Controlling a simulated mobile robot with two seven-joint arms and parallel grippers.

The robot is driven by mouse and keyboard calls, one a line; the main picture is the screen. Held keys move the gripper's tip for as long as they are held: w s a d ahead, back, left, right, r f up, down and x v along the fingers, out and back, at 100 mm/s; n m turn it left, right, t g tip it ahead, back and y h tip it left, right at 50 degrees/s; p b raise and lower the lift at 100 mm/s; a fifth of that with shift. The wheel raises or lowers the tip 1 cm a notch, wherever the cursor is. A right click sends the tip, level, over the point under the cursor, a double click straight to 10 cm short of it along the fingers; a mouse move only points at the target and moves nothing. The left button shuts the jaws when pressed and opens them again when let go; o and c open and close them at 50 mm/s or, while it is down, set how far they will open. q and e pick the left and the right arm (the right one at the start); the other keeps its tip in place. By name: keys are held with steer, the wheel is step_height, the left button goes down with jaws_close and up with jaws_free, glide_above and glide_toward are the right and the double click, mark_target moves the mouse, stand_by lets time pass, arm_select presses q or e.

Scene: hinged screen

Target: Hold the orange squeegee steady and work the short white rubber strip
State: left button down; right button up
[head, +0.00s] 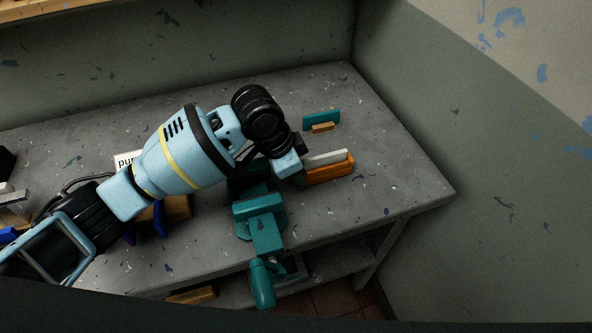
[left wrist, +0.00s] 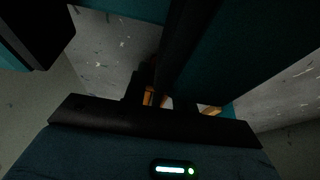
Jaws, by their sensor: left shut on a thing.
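The orange squeegee (head: 332,173) is right of the teal vise, above the grey bench top. The short white rubber strip (head: 326,158) runs along its upper edge; I cannot tell how firmly it sits there. My left gripper (head: 298,176) is at the squeegee's left end and shut on it; the fingertips are mostly hidden by the light blue wrist. My right gripper is not in view.
A teal vise (head: 262,208) stands at the bench's front edge, close below my left wrist. A teal plate with a tan block (head: 322,127) is behind the squeegee. A white label (head: 126,160) and blue and tan pieces lie left. The bench's right end is clear.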

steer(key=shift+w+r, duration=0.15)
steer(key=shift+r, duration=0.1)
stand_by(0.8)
